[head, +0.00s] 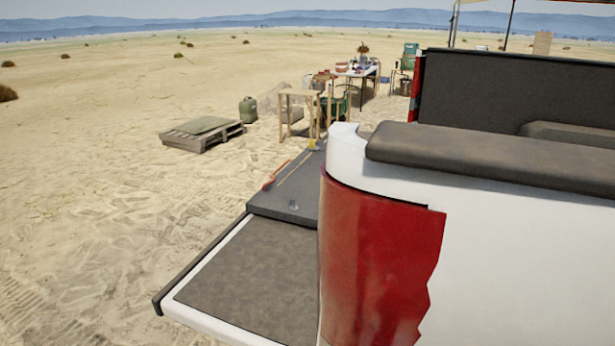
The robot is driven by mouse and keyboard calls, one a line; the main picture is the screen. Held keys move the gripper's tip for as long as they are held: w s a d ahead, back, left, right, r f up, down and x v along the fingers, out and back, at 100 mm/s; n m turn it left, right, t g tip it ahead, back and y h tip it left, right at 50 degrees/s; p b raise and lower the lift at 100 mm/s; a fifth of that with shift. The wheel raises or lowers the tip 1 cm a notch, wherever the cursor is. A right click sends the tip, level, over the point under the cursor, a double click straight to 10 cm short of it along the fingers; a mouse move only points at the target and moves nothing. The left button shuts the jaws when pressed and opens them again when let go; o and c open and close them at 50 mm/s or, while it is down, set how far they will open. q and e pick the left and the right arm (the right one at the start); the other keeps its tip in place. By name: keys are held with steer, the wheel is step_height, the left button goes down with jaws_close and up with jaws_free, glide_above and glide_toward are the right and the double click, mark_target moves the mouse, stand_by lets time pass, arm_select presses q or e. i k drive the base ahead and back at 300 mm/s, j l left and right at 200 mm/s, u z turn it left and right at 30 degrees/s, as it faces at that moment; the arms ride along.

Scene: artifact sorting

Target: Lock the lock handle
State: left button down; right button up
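No lock handle can be made out in the head view. A white pickup truck (530,250) with a red tail light (380,265) fills the right side, close to me. Its lowered tailgate (250,285) juts out to the left. A dark grey flat box or case (290,186) lies on the far part of the tailgate, partly hidden by the truck's corner. A red-handled tool (270,182) and a small clear object (293,204) rest on top of it. Neither of my grippers is in view.
Open sand lies to the left. Beyond the truck are a wooden pallet (201,140), a green canister (248,110), a wooden stand (299,93) and a table with items (358,73). The truck's side wall (490,157) blocks the right.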

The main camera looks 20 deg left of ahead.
mark_target(268, 183)
steer(key=i+j+z, duration=0.15)
steer(key=j+z, duration=0.15)
steer(key=j, duration=0.3)
steer(key=i+j+z, duration=0.15)
steer(key=j+z, duration=0.15)
steer(key=j, duration=0.3)
steer(key=j+z, duration=0.3)
steer(key=j, duration=0.35)
steer(key=j+z, duration=0.1)
steer(key=j, duration=2.45)
steer(key=j+z, duration=0.15)
steer(key=j, duration=1.15)
steer(key=k, duration=0.05)
